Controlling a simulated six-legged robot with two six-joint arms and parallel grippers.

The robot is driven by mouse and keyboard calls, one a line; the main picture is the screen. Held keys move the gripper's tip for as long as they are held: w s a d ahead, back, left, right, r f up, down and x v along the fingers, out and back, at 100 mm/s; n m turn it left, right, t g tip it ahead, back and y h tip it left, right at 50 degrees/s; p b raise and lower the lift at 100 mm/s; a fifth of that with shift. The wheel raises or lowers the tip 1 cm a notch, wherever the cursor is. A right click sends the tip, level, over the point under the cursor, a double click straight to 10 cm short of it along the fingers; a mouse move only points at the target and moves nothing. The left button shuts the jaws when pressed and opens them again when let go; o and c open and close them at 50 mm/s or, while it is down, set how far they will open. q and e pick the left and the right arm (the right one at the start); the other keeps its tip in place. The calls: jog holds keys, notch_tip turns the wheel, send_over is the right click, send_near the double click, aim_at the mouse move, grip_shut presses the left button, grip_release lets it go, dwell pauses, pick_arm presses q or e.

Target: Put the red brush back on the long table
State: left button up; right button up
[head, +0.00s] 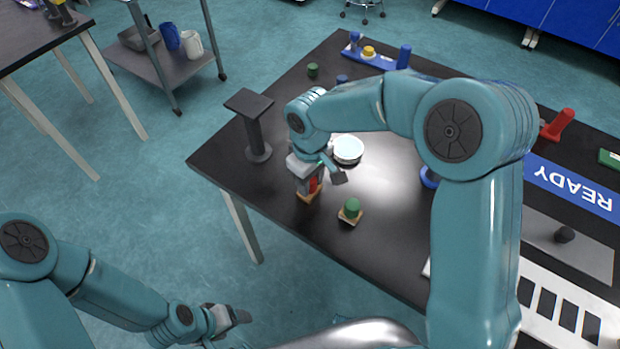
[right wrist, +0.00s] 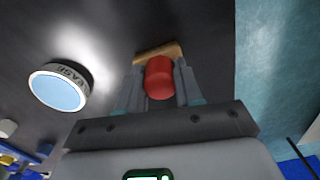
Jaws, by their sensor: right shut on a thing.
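The red brush (head: 314,185) has a red round handle on a wooden base and is at the near-left part of the long black table (head: 385,215). My right gripper (head: 310,180) is shut on its handle, pointing down. In the right wrist view the red handle (right wrist: 159,78) sits between the two fingers, with the wooden base (right wrist: 160,50) beyond it against the black tabletop. I cannot tell whether the base touches the table. My left gripper (head: 238,316) is low at the left, off the table; its finger opening is unclear.
A green-handled brush (head: 351,209) stands right of the red one. A round white-topped tin (head: 348,149) and a dark post stand (head: 257,125) are behind. A READY sign (head: 570,187) lies at the right. The table's near edge is close to the brushes.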

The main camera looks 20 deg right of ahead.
jog(key=o, duration=0.9)
jog(key=shift+f, duration=0.15)
notch_tip(320, 180, up, 12)
jog(key=shift+r+p, duration=0.25)
jog(key=shift+p, duration=0.3)
jog(key=shift+s+f, duration=0.1)
